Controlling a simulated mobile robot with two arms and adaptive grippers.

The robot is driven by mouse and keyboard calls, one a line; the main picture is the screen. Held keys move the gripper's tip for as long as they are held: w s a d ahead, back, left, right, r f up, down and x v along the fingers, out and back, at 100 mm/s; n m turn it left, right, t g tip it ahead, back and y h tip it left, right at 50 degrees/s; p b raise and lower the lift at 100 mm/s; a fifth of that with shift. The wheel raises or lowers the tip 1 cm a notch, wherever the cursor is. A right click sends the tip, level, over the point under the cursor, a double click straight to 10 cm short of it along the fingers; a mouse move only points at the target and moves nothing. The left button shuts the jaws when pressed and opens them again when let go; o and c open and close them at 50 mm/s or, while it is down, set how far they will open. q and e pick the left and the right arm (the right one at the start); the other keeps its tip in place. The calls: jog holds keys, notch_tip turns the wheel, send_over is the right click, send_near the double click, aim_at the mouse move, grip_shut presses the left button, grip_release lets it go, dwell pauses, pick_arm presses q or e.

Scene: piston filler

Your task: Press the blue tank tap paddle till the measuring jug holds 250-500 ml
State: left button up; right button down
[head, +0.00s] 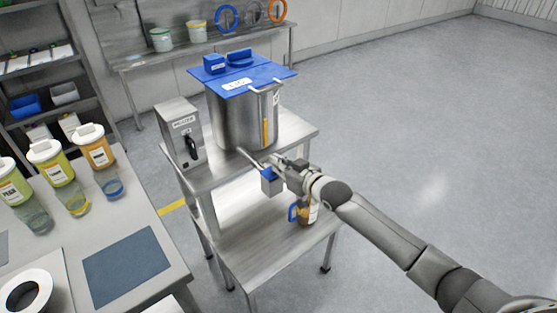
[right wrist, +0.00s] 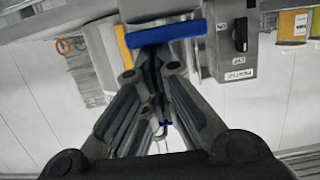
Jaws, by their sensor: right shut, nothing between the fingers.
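The steel tank (head: 228,122) with a blue lid stands on the upper level of a steel stand. Its tap pipe (head: 249,158) runs forward to a blue tap paddle (head: 268,173) above a grey block. My right gripper (head: 283,166) is shut and empty, right at the tap. In the right wrist view the shut fingertips (right wrist: 150,62) are close to the blue paddle (right wrist: 165,34); I cannot tell whether they touch. The measuring jug (head: 312,213), with a blue handle, stands on the lower shelf, partly hidden by my arm. Amber colour shows on it; its level is unreadable. My left gripper is out of view.
A grey switch box (head: 182,135) stands left of the tank. The left table (head: 150,225) holds several capped containers and a blue mat (head: 126,265). A shelf (head: 190,53) with buckets and rings is behind. The floor on the right is clear.

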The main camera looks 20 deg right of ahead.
jog(key=shift+s+f, duration=0.1)
jog(key=shift+f, duration=0.15)
jog(key=shift+r+p, duration=0.45)
jog(key=shift+p, duration=0.05)
notch_tip(320, 180, up, 4)
jog(key=p, duration=0.3)
jog(key=shift+f, duration=0.15)
jog(key=b+v, duration=0.1)
jog(key=v, duration=0.9)
jog(key=shift+f, duration=0.1)
